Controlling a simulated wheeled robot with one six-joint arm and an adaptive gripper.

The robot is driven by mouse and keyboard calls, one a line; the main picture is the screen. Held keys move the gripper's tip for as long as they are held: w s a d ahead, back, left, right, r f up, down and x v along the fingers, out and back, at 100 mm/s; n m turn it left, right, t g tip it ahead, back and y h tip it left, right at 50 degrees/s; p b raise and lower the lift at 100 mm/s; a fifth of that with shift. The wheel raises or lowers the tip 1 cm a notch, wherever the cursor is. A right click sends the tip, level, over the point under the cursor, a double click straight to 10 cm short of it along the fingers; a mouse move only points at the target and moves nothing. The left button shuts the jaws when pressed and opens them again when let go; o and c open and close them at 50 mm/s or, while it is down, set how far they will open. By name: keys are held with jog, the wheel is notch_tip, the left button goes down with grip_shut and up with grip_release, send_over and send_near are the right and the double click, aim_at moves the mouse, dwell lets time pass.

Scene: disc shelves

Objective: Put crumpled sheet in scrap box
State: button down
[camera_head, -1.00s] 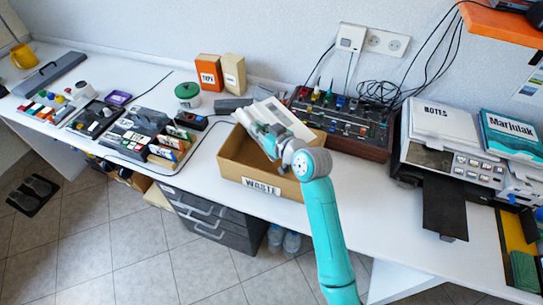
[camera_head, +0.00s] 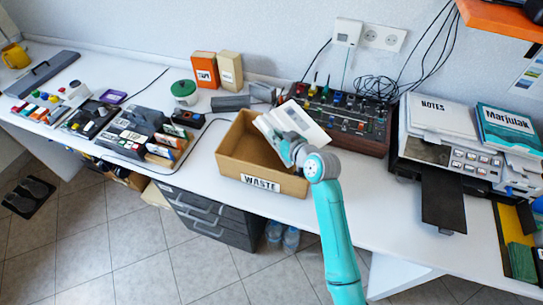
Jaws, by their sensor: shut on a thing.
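The scrap box is an open brown cardboard box (camera_head: 228,165) labelled "WASTE" on the white desk. My gripper (camera_head: 282,138) is over the right part of the box and shut on the crumpled sheet (camera_head: 305,122), a white, folded-looking piece. The sheet is tilted over the box's right back side. My wrist hides part of the sheet and the right side of the box. I cannot tell whether the sheet touches the box's rim. The visible left part of the box's inside looks empty.
A control panel with knobs (camera_head: 352,125) stands close behind and right of the box. A printer (camera_head: 450,150) is further right. Bare desk lies left of the box.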

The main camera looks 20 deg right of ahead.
jog(key=shift+f, duration=0.5)
jog(key=c, duration=1.1)
grip_release()
jog(key=shift+c, duration=0.2)
jog(key=shift+r, duration=0.2)
notch_tip(320, 180, up, 10)
jog(key=shift+f, duration=0.1)
